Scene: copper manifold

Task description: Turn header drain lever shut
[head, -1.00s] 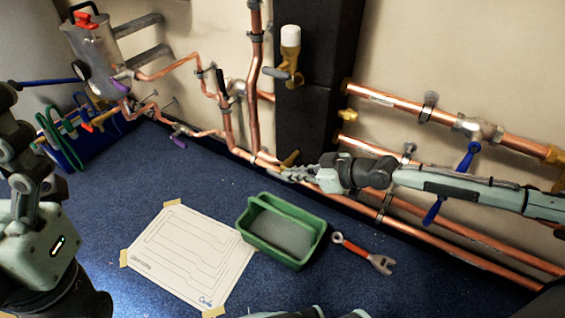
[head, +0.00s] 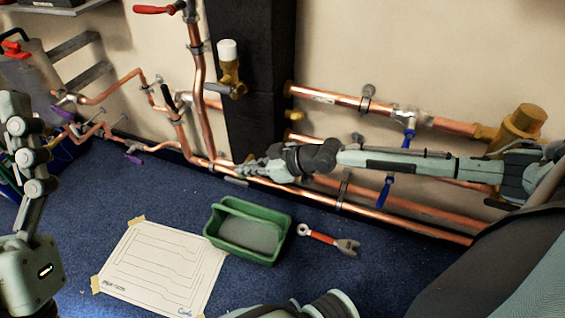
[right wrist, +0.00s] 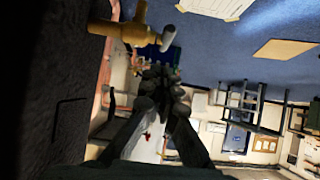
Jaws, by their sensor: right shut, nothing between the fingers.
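A small brass valve with a grey lever is low at the foot of the black column, partly hidden by my right gripper. In the head view the grey lever (head: 237,182) shows just below the gripper's tip. In the right wrist view a brass valve (right wrist: 128,32) with a grey-tipped lever (right wrist: 168,38) shows beyond the fingers. My right gripper (head: 246,168) is shut and empty, close beside the lever; I cannot tell whether they touch. It also shows in the right wrist view (right wrist: 160,82). My left gripper (head: 22,130) is at the left edge, seen side-on.
Copper pipes (head: 420,226) run along the wall. A brass valve with a white cap (head: 228,50) is on the black column (head: 258,60). Blue levers (head: 384,192) hang near my right arm. A green tray (head: 275,215), a wrench (head: 322,237) and a paper (head: 155,270) lie on the blue floor.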

